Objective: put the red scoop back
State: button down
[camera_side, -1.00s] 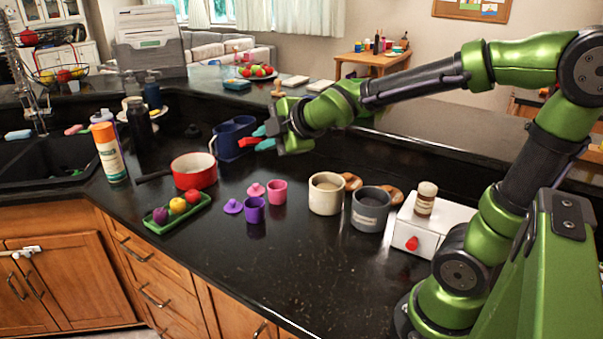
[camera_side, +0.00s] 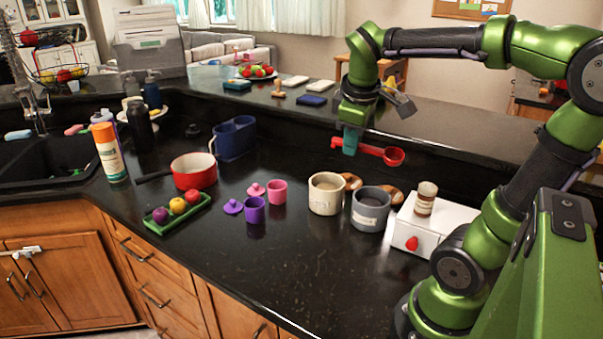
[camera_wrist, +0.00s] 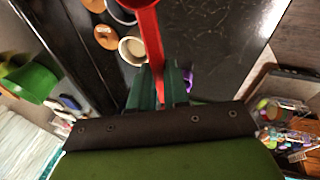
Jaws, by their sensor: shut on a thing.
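The red scoop (camera_side: 394,156) is in my gripper (camera_side: 350,142), held by its handle in the air. Its bowl points right in the side view, above and behind the canisters. My teal fingers are shut on the handle. In the wrist view the red scoop (camera_wrist: 151,38) reaches from between my fingers (camera_wrist: 160,88) to the top edge, where its bowl is partly cut off. Below the scoop, a cream canister (camera_side: 324,200) and a grey canister (camera_side: 370,214) stand open on the counter. The cream canister (camera_wrist: 126,55) shows pale contents in the wrist view.
Round wooden lids (camera_side: 391,194) lie behind the canisters. A white box (camera_side: 425,228) with a red knob carries a small jar (camera_side: 426,197). A blue double holder (camera_side: 232,138), red pan (camera_side: 195,172) and small purple cup (camera_side: 254,211) stand left. The front counter is clear.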

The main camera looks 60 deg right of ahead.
jog(key=shift+s+a+r+m+g+y, duration=0.1)
jog(key=shift+s+r+m+g+y, duration=0.1)
jog(key=shift+s+r+m, duration=0.25)
jog(key=shift+s+r+m+g+y, duration=0.1)
jog(key=shift+s+m+y, duration=0.1)
jog(key=shift+s+m, duration=0.3)
jog(key=y, duration=0.2)
send_over(349, 256)
jog(key=shift+g, duration=0.4)
notch_tip(349, 256, down, 24)
jog(key=shift+s+f, duration=0.15)
jog(key=shift+f, duration=1.85)
jog(key=shift+f, duration=0.1)
jog(key=c, duration=1.1)
grip_release()
